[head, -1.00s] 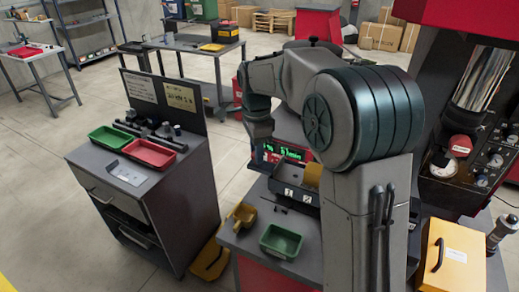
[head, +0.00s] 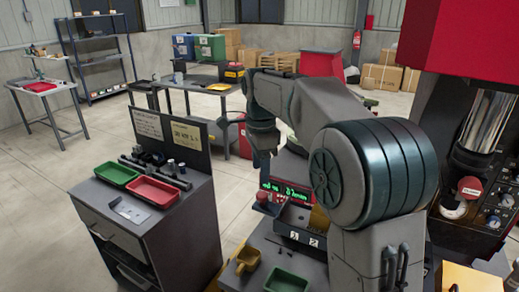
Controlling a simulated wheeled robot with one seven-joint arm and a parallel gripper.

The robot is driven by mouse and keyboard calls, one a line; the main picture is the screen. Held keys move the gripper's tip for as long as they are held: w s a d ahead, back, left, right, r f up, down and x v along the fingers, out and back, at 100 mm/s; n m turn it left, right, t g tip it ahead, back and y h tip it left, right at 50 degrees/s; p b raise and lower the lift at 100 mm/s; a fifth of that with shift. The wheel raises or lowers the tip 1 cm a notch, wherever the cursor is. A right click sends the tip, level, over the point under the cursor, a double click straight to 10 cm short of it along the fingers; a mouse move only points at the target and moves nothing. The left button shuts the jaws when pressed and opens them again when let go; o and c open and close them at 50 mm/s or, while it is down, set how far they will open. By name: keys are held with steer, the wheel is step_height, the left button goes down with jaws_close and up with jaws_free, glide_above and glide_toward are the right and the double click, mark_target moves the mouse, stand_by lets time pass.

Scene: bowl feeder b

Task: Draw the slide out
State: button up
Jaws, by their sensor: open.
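My gripper (head: 262,168) hangs at the end of my arm, small and dark, above and just left of the feeder's display; it is open, with nothing seen in it. The feeder unit (head: 297,238) stands on the bench, with a dark front plate labelled 1 and 2. Its lit green display (head: 284,188) is behind. I cannot clearly pick out the slide; my arm covers the right part of the unit. Gripper and unit look apart, though the depth between them is hard to judge.
A yellow scoop (head: 247,260) and a green tray (head: 287,281) lie on the bench in front of the feeder. A grey cabinet (head: 150,235) with a red tray (head: 153,192) and a green tray (head: 117,174) stands left. A red press (head: 462,35) is at right. Floor between cabinet and bench is open.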

step_height(320, 180, up, 6)
steer(key=shift+r, duration=0.1)
stand_by(0.4)
steer(key=s+d+f+n+t, duration=0.1)
steer(key=s+d+f+n, duration=0.2)
steer(key=s, duration=0.5)
steer(key=s+d+f+n+t, duration=0.1)
steer(key=s+d+f+n, duration=0.3)
steer(key=s, duration=0.5)
steer(key=s+d+f+n+t, duration=0.1)
steer(key=s+d+f+n, duration=0.2)
steer(key=s+f+n, duration=0.4)
steer(key=shift+s+d+n+t, duration=0.25)
steer(key=shift+s+n+t, duration=0.15)
steer(key=shift+s+n, duration=0.5)
